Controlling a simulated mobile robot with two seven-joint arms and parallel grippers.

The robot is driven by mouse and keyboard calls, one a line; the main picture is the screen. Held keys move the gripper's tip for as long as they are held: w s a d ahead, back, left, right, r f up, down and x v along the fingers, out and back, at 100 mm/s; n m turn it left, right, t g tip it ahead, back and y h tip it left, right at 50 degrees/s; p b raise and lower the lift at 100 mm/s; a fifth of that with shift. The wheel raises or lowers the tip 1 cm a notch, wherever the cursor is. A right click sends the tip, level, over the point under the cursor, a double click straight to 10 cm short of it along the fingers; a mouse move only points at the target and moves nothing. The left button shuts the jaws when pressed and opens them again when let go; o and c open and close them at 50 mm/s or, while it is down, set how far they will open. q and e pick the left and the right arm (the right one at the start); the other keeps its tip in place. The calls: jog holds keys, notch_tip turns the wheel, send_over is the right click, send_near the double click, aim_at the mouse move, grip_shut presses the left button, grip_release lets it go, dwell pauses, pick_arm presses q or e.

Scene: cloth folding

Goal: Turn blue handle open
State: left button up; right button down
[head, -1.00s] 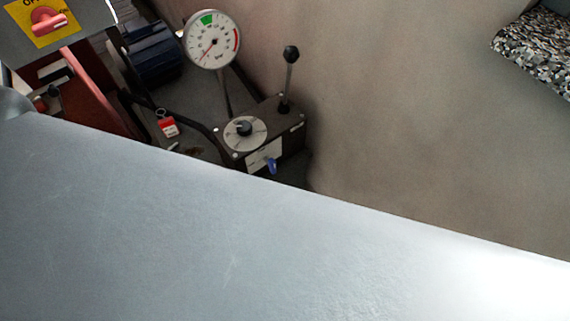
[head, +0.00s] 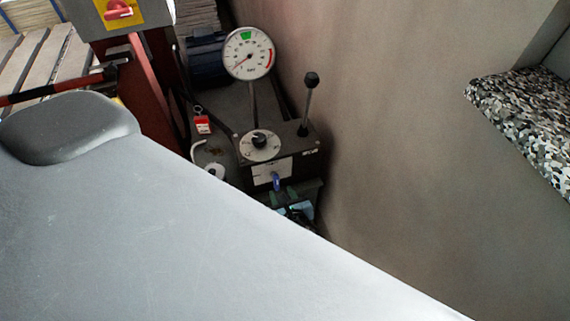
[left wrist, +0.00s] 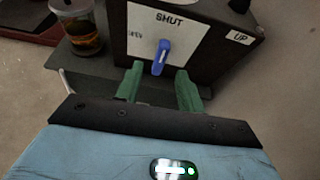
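The blue handle (head: 277,181) sits on the white front plate of a dark control box (head: 305,163). In the left wrist view the blue handle (left wrist: 161,57) points down, tilted slightly, below the word SHUT; a smaller word left of it is hard to read. My left gripper (head: 285,195) is just in front of the box, partly hidden by my arm. In the left wrist view its green fingers (left wrist: 159,86) are apart, with the handle's lower end above the gap between them. I cannot tell whether they touch it. My right gripper is not in view.
The box carries a round dial, an upright black-knobbed lever (head: 308,103) and a pressure gauge (head: 249,53). A cup (left wrist: 77,27) stands left of the box in the left wrist view. A wall is close on the right.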

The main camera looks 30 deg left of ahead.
aim_at(277, 182)
pick_arm(q)
jog(key=shift+r+b+x, duration=0.15)
jog(key=shift+b+x, duration=0.15)
jog(key=shift+x, duration=1.65)
jog(key=shift+r+b+x, duration=0.2)
jog(key=shift+b+x, duration=0.05)
jog(key=shift+x, duration=1.7)
jog(key=shift+w, duration=0.2)
jog(key=shift+c, duration=0.5)
grip_shut()
